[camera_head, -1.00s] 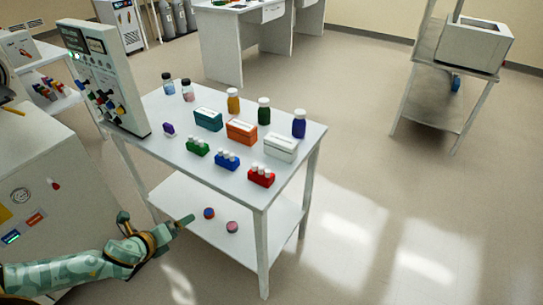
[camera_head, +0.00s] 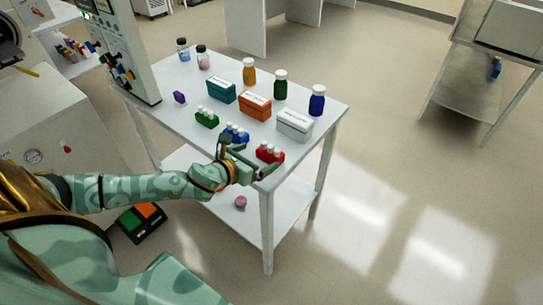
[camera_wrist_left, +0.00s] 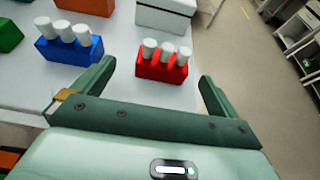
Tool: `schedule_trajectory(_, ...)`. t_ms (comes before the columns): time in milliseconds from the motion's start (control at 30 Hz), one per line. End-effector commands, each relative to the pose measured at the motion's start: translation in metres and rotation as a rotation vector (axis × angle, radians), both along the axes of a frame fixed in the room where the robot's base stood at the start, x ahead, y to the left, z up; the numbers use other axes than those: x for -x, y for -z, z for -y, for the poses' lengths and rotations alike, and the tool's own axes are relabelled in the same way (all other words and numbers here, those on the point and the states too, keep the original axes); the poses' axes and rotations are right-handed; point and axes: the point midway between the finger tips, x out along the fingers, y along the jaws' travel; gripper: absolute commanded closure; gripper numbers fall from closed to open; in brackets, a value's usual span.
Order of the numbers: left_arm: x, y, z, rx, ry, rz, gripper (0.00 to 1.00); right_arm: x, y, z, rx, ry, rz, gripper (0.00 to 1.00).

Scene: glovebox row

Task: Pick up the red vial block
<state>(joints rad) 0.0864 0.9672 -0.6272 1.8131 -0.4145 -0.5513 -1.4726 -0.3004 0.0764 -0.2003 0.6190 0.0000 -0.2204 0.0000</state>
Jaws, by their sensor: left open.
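The red vial block (camera_head: 268,156), with three white-capped vials, stands upright at the front right edge of the white table. It also shows in the left wrist view (camera_wrist_left: 163,69). My left gripper (camera_head: 247,160) is open and empty at the table's front edge. My right gripper is not in view.
A blue vial block (camera_head: 238,135) stands just left of the red one, and a green one (camera_head: 206,118) farther left. A white box (camera_head: 295,125) is behind the red block. Orange and teal boxes and several bottles stand farther back.

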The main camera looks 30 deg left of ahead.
Motion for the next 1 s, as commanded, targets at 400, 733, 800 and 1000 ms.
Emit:
schedule_trajectory(400,-0.048,0.02,0.01,0.002,0.0,0.001,0.02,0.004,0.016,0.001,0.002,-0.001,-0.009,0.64)
schedule_trajectory(733,-0.063,0.024,0.011,0.001,0.001,-0.001,0.02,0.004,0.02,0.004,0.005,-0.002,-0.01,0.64)
schedule_trajectory(800,-0.063,0.024,0.011,0.001,0.001,-0.001,0.07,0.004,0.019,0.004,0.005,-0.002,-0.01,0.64)
schedule_trajectory(1000,-0.063,0.025,0.011,0.001,0.001,-0.001,0.57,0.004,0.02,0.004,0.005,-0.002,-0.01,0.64)
